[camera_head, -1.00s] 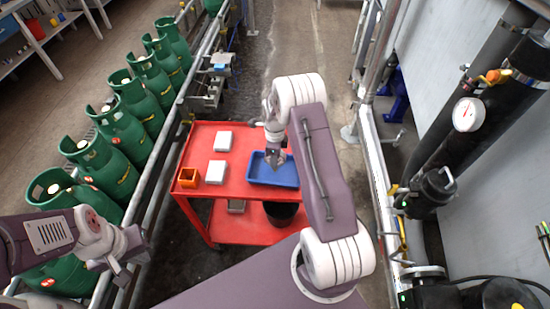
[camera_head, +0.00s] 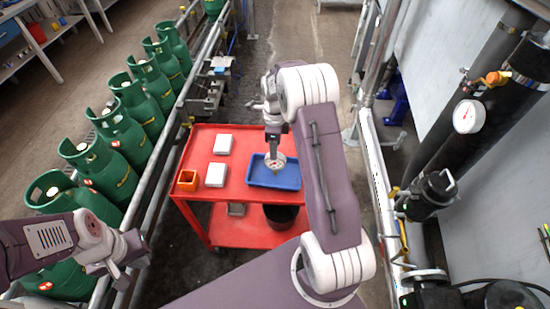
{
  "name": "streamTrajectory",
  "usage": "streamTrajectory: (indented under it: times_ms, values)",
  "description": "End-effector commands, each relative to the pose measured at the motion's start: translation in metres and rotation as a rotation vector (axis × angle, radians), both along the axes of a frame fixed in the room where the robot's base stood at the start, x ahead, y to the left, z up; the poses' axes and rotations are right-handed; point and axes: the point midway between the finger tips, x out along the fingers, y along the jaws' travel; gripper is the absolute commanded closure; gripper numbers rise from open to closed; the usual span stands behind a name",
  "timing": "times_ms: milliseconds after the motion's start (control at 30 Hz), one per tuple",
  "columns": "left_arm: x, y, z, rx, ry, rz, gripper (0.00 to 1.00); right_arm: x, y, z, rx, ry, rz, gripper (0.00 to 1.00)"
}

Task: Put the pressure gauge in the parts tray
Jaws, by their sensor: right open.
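The pressure gauge (camera_head: 277,163), a round white dial, shows over the blue parts tray (camera_head: 290,184) on the red cart. I cannot tell whether it rests on the tray floor or is slightly above it. My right gripper (camera_head: 273,153) is open, pointing down directly at the gauge, with its fingertips overlapping the dial in the picture. My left gripper (camera_head: 128,262) hangs at the lower left, away from the cart; its jaws are too unclear to read.
Green cylinders (camera_head: 115,130) line the conveyor at left. Another dial gauge (camera_head: 468,116) is mounted on the dark pipes at right.

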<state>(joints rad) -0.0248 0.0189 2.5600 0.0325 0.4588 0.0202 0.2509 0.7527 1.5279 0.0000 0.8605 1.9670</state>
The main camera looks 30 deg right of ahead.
Motion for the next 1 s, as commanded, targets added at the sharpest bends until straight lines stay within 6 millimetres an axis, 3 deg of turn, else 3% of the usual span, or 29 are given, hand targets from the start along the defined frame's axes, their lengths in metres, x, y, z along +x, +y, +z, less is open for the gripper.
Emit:
streamTrajectory:
  times_ms: [100, 200, 367, 467, 567, 700, 800, 900, 1000]
  values:
    - [0.0, 0.0, -0.001, 0.0, 0.0, 0.0, 1.0, 0.001, 0.0, 0.022, -0.001, -0.003, 0.0, 0.51]
    - [0.0, 0.0, -0.001, 0.0, 0.0, 0.0, 1.0, 0.0, 0.0, 0.033, 0.0, 0.0, 0.0, 0.51]
    - [0.0, 0.0, -0.001, 0.0, 0.0, 0.0, 1.0, 0.0, 0.0, 0.037, 0.0, 0.0, 0.004, 0.51]
    - [0.0, 0.0, -0.001, 0.0, 0.0, 0.0, 1.0, -0.008, 0.011, 0.041, 0.0, -0.005, 0.129, 0.51]
    - [0.0, 0.0, -0.001, 0.0, 0.0, 0.0, 1.0, -0.034, 0.038, 0.048, -0.005, -0.024, 0.501, 0.51]
    - [0.0, 0.0, -0.001, 0.0, 0.0, 0.0, 1.0, -0.093, 0.08, 0.053, -0.031, -0.057, 1.202, 0.51]
    - [0.0, 0.0, -0.001, 0.0, 0.0, 0.0, 1.0, -0.136, 0.1, 0.051, -0.061, -0.072, 1.64, 0.51]
    - [0.0, 0.0, -0.001, 0.0, 0.0, 0.0, 1.0, -0.169, 0.111, 0.048, -0.086, -0.078, 1.958, 0.51]
    - [0.0, 0.0, -0.001, 0.0, 0.0, 0.0, 1.0, -0.187, 0.116, 0.045, -0.103, -0.078, 2.135, 0.51]
